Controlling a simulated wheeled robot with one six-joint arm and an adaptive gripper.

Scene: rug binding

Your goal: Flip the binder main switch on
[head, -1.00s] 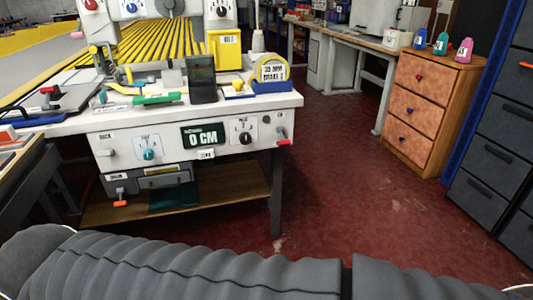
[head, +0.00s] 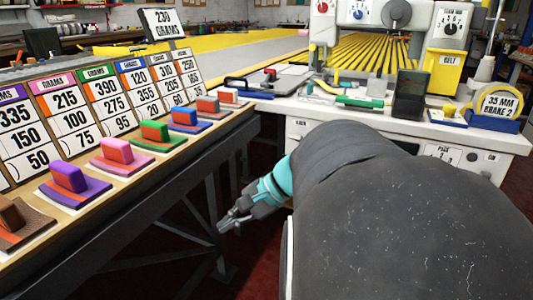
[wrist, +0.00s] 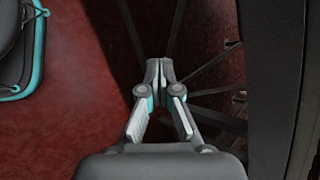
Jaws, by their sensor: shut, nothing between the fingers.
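The white binder machine (head: 480,134) stands at the back right in the head view. Its upper face carries a red knob (head: 322,7), a blue knob (head: 358,14) and a dark dial (head: 451,28). I cannot tell which control is the main switch. My gripper (head: 222,228) is shut and empty. It hangs low beside the sample table's frame, well in front of the machine and apart from it. In the wrist view my gripper (wrist: 160,68) has its fingertips together above the red floor.
A sample table (head: 140,190) with coloured blocks and number cards runs along the left. Its dark legs and braces are close to my gripper. A yellow BELT box (head: 444,72) and a tape measure (head: 497,102) sit on the machine's right side.

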